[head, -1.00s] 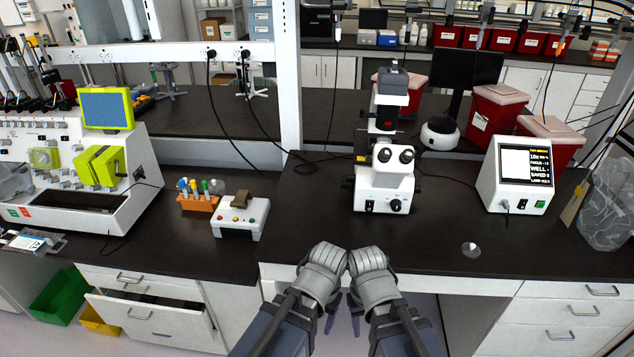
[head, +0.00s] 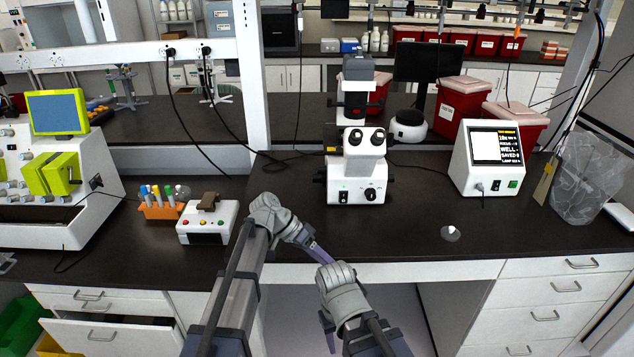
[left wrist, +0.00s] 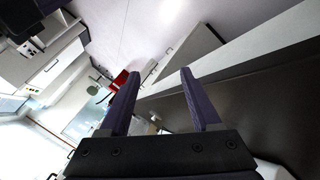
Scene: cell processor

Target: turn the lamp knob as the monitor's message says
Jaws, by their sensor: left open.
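The white microscope (head: 356,170) stands on the dark bench. Its base front carries a round black knob (head: 370,194) with a light mark and a small black switch (head: 343,197). The white monitor box (head: 489,158) is to its right; its dark screen (head: 494,147) shows several text lines, the lowest starting with LAMP, its value too small to read. My left gripper (head: 320,252) is over the bench's front edge, below and left of the knob, apart from it. The left wrist view shows its fingers (left wrist: 160,73) apart and empty. My right gripper (head: 328,332) hangs low before the bench, mostly hidden.
A white button box (head: 207,222) and an orange pen rack (head: 163,209) stand left of the microscope. A small clear dish (head: 450,233) lies on the front right of the bench. A clear bag (head: 583,180) is at the far right. The bench before the microscope is clear.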

